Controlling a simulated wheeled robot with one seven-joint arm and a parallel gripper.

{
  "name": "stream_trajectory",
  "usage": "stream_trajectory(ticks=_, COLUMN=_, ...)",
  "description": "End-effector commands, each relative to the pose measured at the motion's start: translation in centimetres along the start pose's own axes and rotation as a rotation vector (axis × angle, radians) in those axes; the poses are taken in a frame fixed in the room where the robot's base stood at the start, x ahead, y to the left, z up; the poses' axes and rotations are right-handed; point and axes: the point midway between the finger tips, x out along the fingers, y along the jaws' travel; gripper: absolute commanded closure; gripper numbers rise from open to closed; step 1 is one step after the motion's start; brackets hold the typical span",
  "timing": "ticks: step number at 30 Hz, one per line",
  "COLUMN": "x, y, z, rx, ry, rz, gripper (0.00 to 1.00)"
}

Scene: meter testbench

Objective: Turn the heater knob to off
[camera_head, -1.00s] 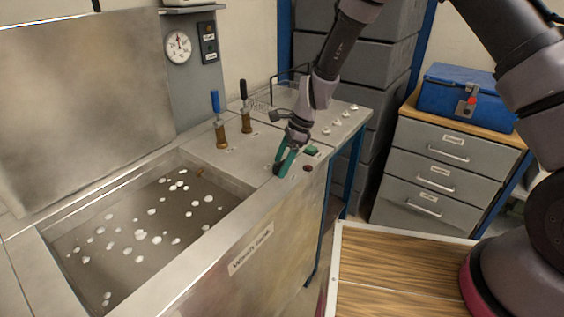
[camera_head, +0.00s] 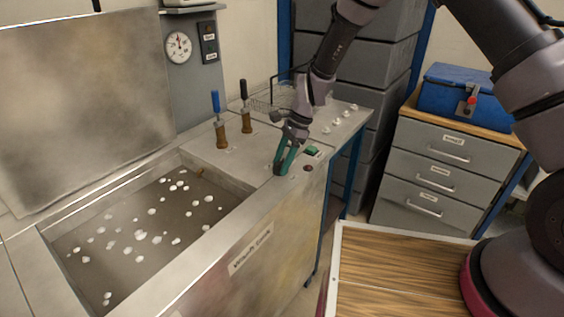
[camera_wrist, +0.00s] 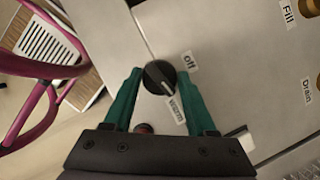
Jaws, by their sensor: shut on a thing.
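The black heater knob (camera_wrist: 159,77) sits on the grey metal top of the bench, with a pale pointer line on its face. In the wrist view the line points toward the "warm" label (camera_wrist: 177,108), and the "off" label (camera_wrist: 190,62) is to the right of the knob. My gripper (camera_wrist: 158,80) has its two green fingers on either side of the knob, shut on it. In the head view my gripper (camera_head: 284,164) reaches down to the bench's front edge and mostly hides the knob.
Blue-topped (camera_head: 218,115) and black-topped (camera_head: 245,105) valve levers stand behind. An open water tank (camera_head: 150,235) with floating white balls is at the left.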

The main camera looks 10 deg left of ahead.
Motion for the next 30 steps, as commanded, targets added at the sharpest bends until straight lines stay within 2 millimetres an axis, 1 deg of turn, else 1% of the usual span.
stream_trajectory(ticks=30, x=0.13, y=-0.58, z=0.18, rx=-0.886, ry=0.002, rz=0.367, gripper=0.99)
